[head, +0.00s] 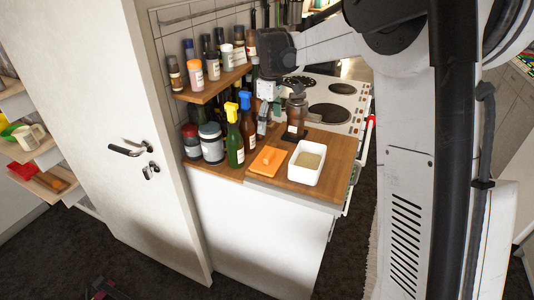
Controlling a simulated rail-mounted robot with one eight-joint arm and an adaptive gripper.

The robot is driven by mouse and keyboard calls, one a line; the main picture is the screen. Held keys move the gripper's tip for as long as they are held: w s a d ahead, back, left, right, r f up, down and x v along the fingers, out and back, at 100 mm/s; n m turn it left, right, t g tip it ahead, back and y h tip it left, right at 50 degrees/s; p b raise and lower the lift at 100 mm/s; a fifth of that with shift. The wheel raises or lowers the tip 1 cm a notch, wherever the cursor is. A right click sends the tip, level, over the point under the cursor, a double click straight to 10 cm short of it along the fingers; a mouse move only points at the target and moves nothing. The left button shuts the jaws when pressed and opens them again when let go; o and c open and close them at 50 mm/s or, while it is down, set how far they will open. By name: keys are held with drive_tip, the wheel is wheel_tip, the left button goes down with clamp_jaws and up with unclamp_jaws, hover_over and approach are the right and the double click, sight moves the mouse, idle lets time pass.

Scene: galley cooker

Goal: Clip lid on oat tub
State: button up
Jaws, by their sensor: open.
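The oat tub (308,163) is a white, open-topped square container with pale beige contents, standing near the front edge of the wooden counter. An orange lid (266,162) lies on the counter just left of the tub, apart from it. My gripper (265,124) is above and behind the lid, pointing down beside the bottles. It is open, and I see nothing held in it. The fingertips are small and partly blend with the things behind them.
A brown jar (296,117) stands behind the tub. The cooker (340,105) is beyond.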

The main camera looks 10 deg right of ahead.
sight(269, 154)
drive_tip(key=shift+n, duration=0.3)
drive_tip(key=f, duration=0.5)
drive_tip(key=w+f+p, duration=0.1)
drive_tip(key=f, duration=0.4)
drive_tip(key=w+f, duration=0.1)
drive_tip(key=f, duration=0.4)
drive_tip(key=shift+d+f, duration=0.2)
drive_tip(key=shift+f, duration=0.1)
drive_tip(key=shift+c, duration=0.2)
drive_tip(key=c, duration=1.2)
